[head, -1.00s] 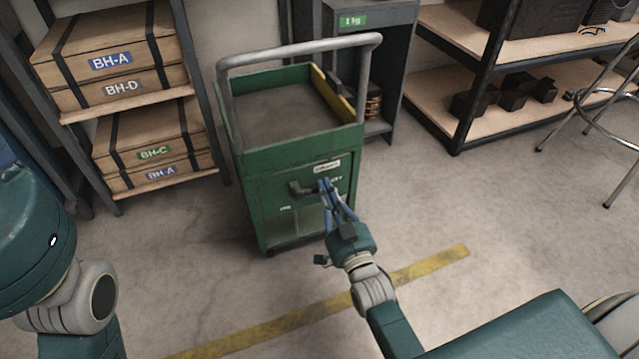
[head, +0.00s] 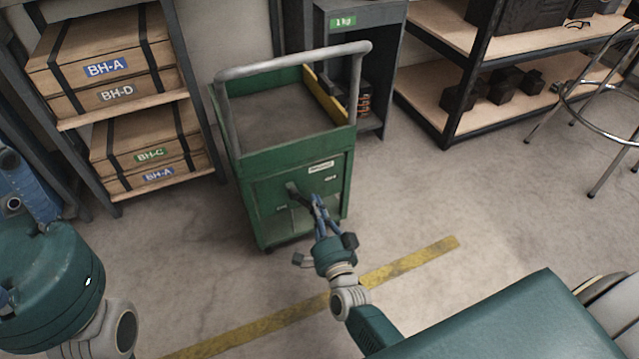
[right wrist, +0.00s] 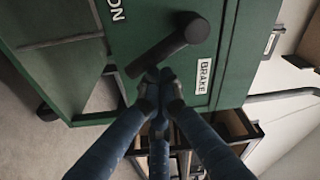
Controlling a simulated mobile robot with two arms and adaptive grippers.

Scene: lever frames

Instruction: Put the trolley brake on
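A green trolley (head: 293,175) with a grey push handle stands mid-view in the head view. Its front panel has a dark brake lever (head: 299,195), which also shows in the right wrist view (right wrist: 160,53). The lever points right and down from its pivot in the head view.
A shelf (head: 85,123) with labelled wooden boxes stands left of the trolley. A dark cabinet (head: 385,75) is behind it. A shelving unit (head: 425,90) and a metal stool (head: 610,140) are at the right. The floor beside the yellow stripe (head: 410,265) is clear.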

